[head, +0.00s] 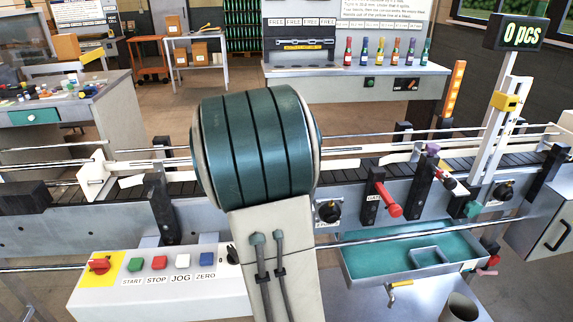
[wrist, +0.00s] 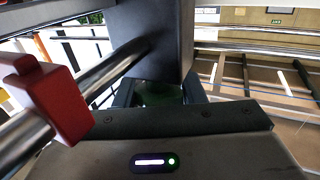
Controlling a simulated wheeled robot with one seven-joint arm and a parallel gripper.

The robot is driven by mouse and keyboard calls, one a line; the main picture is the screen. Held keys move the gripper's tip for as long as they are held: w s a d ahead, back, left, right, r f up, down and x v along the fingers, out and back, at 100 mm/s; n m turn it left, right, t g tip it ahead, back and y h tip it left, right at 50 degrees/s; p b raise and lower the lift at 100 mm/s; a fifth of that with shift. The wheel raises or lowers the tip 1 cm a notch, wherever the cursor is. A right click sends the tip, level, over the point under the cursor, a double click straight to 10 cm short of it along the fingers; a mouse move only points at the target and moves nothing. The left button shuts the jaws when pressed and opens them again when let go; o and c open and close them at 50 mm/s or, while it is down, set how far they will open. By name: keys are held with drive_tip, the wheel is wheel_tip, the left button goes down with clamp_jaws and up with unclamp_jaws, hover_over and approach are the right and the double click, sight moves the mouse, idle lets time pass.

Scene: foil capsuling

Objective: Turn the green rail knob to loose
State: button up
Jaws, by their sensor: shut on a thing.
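In the wrist view a dark green knob (wrist: 155,95) shows between the two dark fingers of my gripper (wrist: 157,93), under a grey upright post (wrist: 165,45). My gripper is shut on it; the knob is mostly in shadow, and its pointer or marking cannot be read. In the head view my own arm covers the middle of the conveyor, and my gripper and the held knob are hidden there.
A red block (wrist: 58,97) sits close on the left of the wrist view, beside a metal rod (wrist: 120,65). In the head view, a red-ended handle (head: 388,199), a black dial (head: 328,211) and a teal-lined tray (head: 375,262) lie right of my arm. A button panel (head: 165,290) is at lower left.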

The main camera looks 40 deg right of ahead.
drive_tip(key=shift+n+t+y+b, duration=0.5)
drive_tip(key=shift+t, duration=0.1)
drive_tip(key=o, duration=1)
drive_tip(key=b+v, duration=0.6)
drive_tip(key=v, duration=0.8)
drive_tip(key=shift+w, duration=0.15)
